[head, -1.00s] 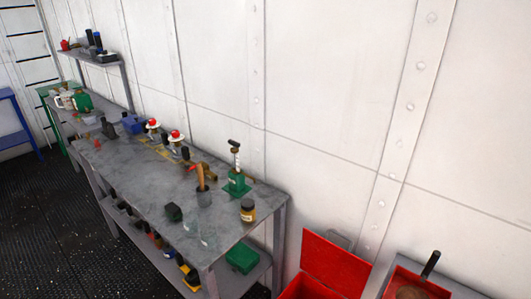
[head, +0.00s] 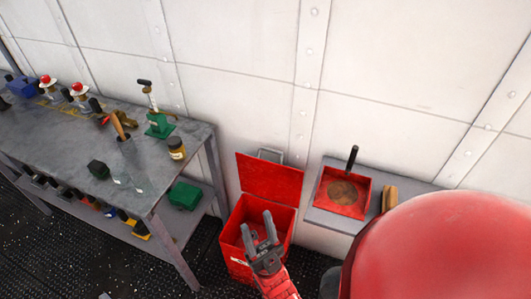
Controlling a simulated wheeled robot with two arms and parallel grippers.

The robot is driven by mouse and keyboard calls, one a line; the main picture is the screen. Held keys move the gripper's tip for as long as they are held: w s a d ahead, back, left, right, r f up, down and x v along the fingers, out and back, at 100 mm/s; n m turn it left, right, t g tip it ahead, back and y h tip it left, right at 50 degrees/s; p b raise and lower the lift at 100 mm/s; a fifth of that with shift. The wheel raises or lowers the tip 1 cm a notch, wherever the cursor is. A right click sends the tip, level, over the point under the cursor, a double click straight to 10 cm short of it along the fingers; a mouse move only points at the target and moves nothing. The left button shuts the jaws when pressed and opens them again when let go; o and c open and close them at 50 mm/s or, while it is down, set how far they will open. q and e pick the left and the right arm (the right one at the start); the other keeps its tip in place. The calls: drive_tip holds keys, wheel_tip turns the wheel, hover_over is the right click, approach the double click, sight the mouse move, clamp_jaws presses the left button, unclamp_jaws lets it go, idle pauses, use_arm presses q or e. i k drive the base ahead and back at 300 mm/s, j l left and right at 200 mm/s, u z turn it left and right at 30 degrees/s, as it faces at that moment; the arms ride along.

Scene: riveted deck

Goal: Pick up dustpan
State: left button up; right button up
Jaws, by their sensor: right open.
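The dustpan (head: 357,184) is a red, shallow pan with a black handle sticking up at its back and a brown round patch inside. It lies on a grey ledge (head: 322,219) against the wall, right of centre in the head view. My right gripper (head: 257,223) comes up from the bottom with its two fingers apart and nothing between them. It shows in front of the open red bin, left of and below the dustpan in the picture, apart from it. My left gripper is not in view.
The red bin (head: 272,176) stands with its lid up, left of the ledge. A tan wooden object (head: 389,196) lies right of the dustpan. A grey workbench (head: 150,190) with a green-based pump (head: 160,126) and a jar (head: 177,150) fills the left.

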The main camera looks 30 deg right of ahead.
sight(345, 192)
drive_tip(key=z, duration=1.65)
drive_tip(key=j+z, duration=0.2)
drive_tip(key=z, duration=0.35)
drive_tip(key=j+z, duration=0.15)
drive_tip(key=j, duration=0.3)
drive_tip(key=k+j+z, duration=0.2)
drive_tip(key=j, duration=0.2)
drive_tip(key=k+j+z, duration=0.15)
drive_tip(key=j, duration=0.3)
drive_tip(key=k+j+z, duration=0.15)
drive_tip(key=j, duration=0.7)
drive_tip(key=i, duration=0.4)
